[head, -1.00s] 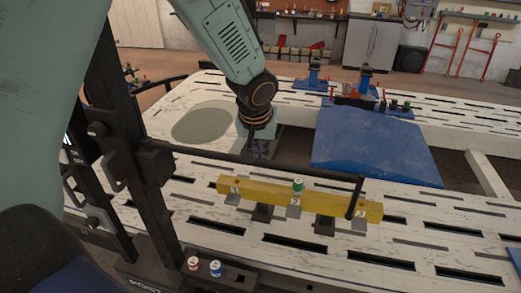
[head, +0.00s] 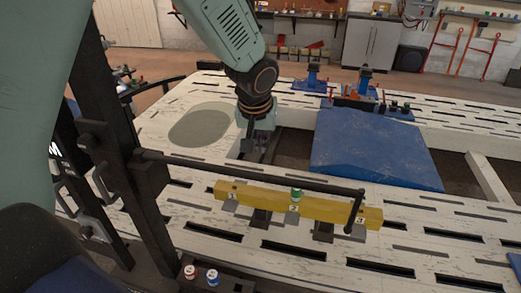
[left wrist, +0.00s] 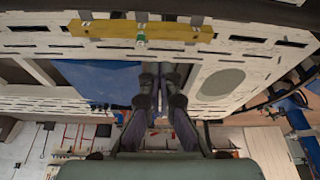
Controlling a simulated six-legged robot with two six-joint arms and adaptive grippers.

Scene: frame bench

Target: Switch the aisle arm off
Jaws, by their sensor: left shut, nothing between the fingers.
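My left gripper (head: 256,150) hangs over the bench near its grey round patch, shut and empty. It also shows in the left wrist view (left wrist: 155,110), its fingers pointing at the bench. A black post (head: 110,130) stands at the left and bears a long black bar (head: 250,172). The bar's bent end (head: 350,215) hangs at the number 3 end of a yellow beam (head: 260,202). A small green-capped piece (head: 295,195) sits on the beam above number 2. No readable label shows which thing is the aisle arm.
A blue sloped panel (head: 372,148) lies on the bench, with blue fixtures (head: 365,82) and small green-topped pieces (head: 400,108) behind it. The white slotted bench (head: 190,205) has dark openings. A grey cabinet (head: 370,42) stands at the back wall.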

